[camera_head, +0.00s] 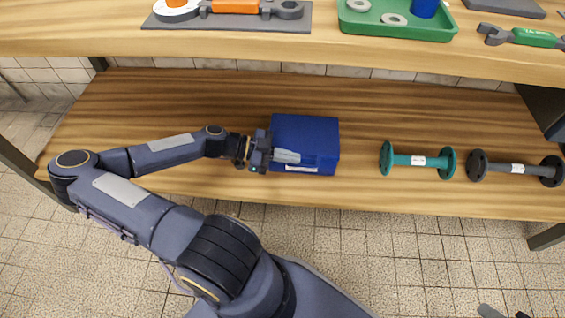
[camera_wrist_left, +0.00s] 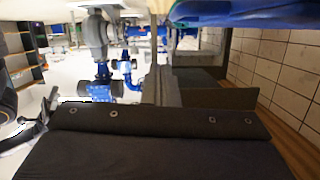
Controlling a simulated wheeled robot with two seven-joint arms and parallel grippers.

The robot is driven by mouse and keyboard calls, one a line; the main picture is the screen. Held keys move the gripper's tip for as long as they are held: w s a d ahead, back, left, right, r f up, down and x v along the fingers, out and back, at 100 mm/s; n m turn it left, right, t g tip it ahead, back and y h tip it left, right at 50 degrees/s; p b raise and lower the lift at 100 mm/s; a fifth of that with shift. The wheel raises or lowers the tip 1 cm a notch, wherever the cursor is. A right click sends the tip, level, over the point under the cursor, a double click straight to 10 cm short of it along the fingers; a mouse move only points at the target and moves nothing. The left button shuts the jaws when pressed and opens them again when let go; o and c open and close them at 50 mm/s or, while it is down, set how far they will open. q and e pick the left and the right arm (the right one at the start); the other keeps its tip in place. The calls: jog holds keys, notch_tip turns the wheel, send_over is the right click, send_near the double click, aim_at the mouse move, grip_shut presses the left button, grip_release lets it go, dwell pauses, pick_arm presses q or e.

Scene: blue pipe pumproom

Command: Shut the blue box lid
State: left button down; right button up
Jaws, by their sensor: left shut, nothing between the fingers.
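The blue box (camera_head: 310,132) sits on the lower wooden shelf near the middle of the head view. Its lid looks down over the top, but I cannot tell whether it is fully shut. My left gripper (camera_head: 287,156) is shut and empty at the box's left front, its fingers overlapping the box in the picture. I cannot tell whether they touch it. In the left wrist view a blue surface (camera_wrist_left: 250,12), probably the box, runs along the top right edge. A small grey tip at the bottom right of the head view may be my right gripper (camera_head: 491,311).
To the right on the same shelf (camera_head: 230,97) lie a teal flanged pipe (camera_head: 418,160) and a dark grey one (camera_head: 515,168). The upper shelf (camera_head: 100,30) above holds a green tray (camera_head: 398,28) and tools. The shelf left of the box is mostly clear behind my arm.

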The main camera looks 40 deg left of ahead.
pick_arm(q)
jog(key=p+v, duration=0.2)
jog(key=v, duration=0.7)
jog(key=shift+s+a+f+p, duration=0.15)
jog(key=shift+s+a+p, duration=0.1)
jog(key=shift+p, duration=0.05)
